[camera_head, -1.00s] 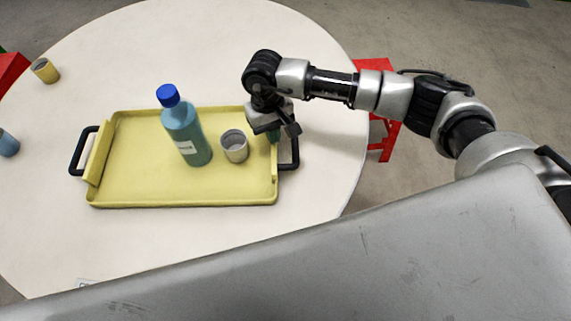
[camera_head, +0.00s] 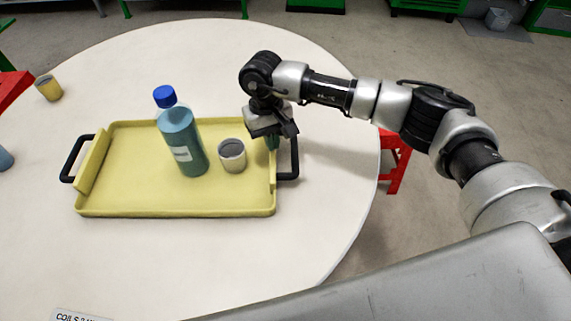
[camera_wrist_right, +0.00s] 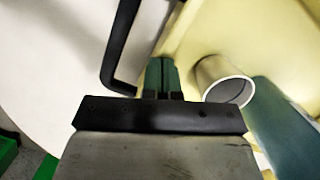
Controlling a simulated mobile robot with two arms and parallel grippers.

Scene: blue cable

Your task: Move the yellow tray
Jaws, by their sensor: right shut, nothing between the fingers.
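The yellow tray (camera_head: 110,205) lies flat on the round white table, with a black handle at each short end. A blue-capped bottle (camera_head: 183,145) of teal liquid and a small grey-white cup (camera_head: 232,160) stand upright on it. My right gripper (camera_head: 273,141) is shut and empty at the tray's right end, between the cup and the right handle (camera_head: 290,160). In the right wrist view, the green fingertips (camera_wrist_right: 161,70) are together over the tray edge, beside the black handle (camera_wrist_right: 122,50). I cannot tell whether they touch the tray. My left gripper is not in view.
A yellow cup (camera_head: 49,88) stands on the white table (camera_head: 240,265) at the back left. A blue object (camera_head: 5,158) is cut off at the left edge. A red stool (camera_head: 395,165) is beyond the table's right edge.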

